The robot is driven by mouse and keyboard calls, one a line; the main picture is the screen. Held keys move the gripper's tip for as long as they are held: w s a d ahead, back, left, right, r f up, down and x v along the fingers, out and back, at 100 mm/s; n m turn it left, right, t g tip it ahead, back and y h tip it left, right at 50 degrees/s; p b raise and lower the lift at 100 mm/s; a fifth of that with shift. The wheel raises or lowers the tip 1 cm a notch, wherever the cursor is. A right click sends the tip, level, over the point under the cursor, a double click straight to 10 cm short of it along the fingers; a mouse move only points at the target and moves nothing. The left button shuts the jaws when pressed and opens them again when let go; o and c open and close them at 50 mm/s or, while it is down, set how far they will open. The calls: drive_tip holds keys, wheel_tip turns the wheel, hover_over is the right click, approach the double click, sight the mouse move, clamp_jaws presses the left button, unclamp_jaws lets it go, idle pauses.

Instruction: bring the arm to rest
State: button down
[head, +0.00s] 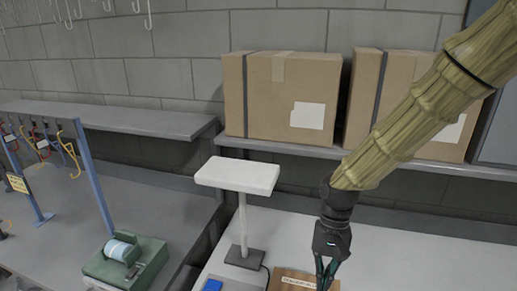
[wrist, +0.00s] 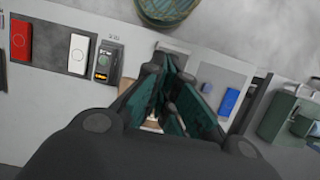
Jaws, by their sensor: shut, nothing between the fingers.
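My gripper (head: 325,273) hangs at the lower right of the head view, pointing down above a white table, with my sleeved arm reaching in from the upper right. Its fingers are shut with nothing between them. In the wrist view my gripper (wrist: 172,118) fills the lower middle and hides part of the table below it. A brown wooden block (head: 290,279) with a pale label lies under and beside the fingertips in the head view. I cannot tell the exact gap between them.
A white padded stand (head: 238,176) rises left of my gripper. Cardboard boxes (head: 283,97) sit on a shelf behind. A blue item (head: 212,285) lies on the table; a green device (head: 125,262) and a blue hook rack (head: 97,180) stand left. The wrist view shows a red item (wrist: 21,40).

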drive_tip(key=s+f+t, duration=0.1)
drive_tip(key=s+f, duration=0.2)
drive_tip(key=f, duration=0.7)
drive_tip(key=s+f, duration=0.3)
drive_tip(key=f, duration=0.7)
drive_tip(key=s+d+f+n+t, duration=0.1)
drive_tip(key=s+d+f, duration=0.2)
drive_tip(key=s+f, duration=0.2)
drive_tip(key=s+d+f+n+h, duration=0.1)
drive_tip(key=s+d+f, duration=0.1)
drive_tip(key=s+f, duration=0.4)
drive_tip(key=s+d+f+n+t, duration=0.1)
drive_tip(key=s+d+f, duration=0.2)
drive_tip(key=s+f, duration=0.2)
wheel_tip(320, 180, down, 16)
drive_tip(key=b, duration=1.5)
drive_tip(key=shift+a+r, duration=0.25)
drive_tip(key=shift+s, duration=0.1)
